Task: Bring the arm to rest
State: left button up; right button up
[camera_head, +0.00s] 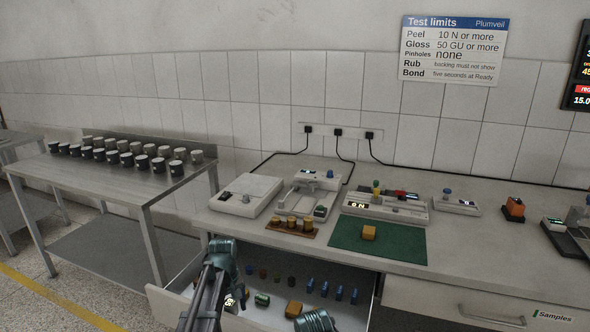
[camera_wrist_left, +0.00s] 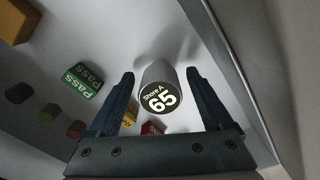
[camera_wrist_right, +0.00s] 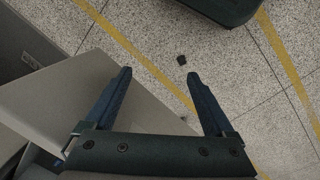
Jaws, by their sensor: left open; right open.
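My left gripper (camera_wrist_left: 159,73) is open over the drawer (camera_head: 172,296), low near its left side. In the left wrist view a grey cylinder (camera_wrist_left: 160,88) with a dark "Shore A 65" face shows between its fingers, with gaps visible on both sides. In the head view my left arm hides that part of the drawer. My right gripper (camera_wrist_right: 158,73) is open and empty above the speckled floor (camera_wrist_right: 150,45). A teal part of my other arm shows at the bottom of the head view; its fingers are hidden there.
The open drawer also holds a green "Pass" block (camera_wrist_left: 82,80), an orange block (camera_head: 293,308) and several blue pieces (camera_head: 324,288). The bench (camera_head: 460,270) above carries test devices and a green mat (camera_head: 350,240). A side table (camera_head: 120,185) holds several cups.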

pick_arm(q)
jog(key=shift+f, duration=0.55)
pick_arm(e)
jog(key=shift+f, duration=0.55)
pick_arm(q)
jog(key=shift+r, duration=0.15)
pick_arm(e)
jog(key=shift+r, duration=0.1)
pick_arm(q)
notch_tip(320, 180, up, 13)
jog(key=p, duration=1.2)
jog(key=shift+f, duration=0.2)
notch_tip(320, 180, down, 13)
jog(key=b, duration=1.2)
jog(key=shift+f+b, duration=0.1)
jog(key=shift+b, duration=0.3)
notch_tip(320, 180, up, 11)
jog(key=p, duration=1.1)
jog(key=shift+s+d+r+n, duration=0.25)
jog(key=shift+s+d+n, duration=0.05)
jog(key=shift+s, duration=0.35)
pick_arm(e)
notch_tip(320, 180, up, 11)
pick_arm(q)
jog(key=shift+p, duration=0.35)
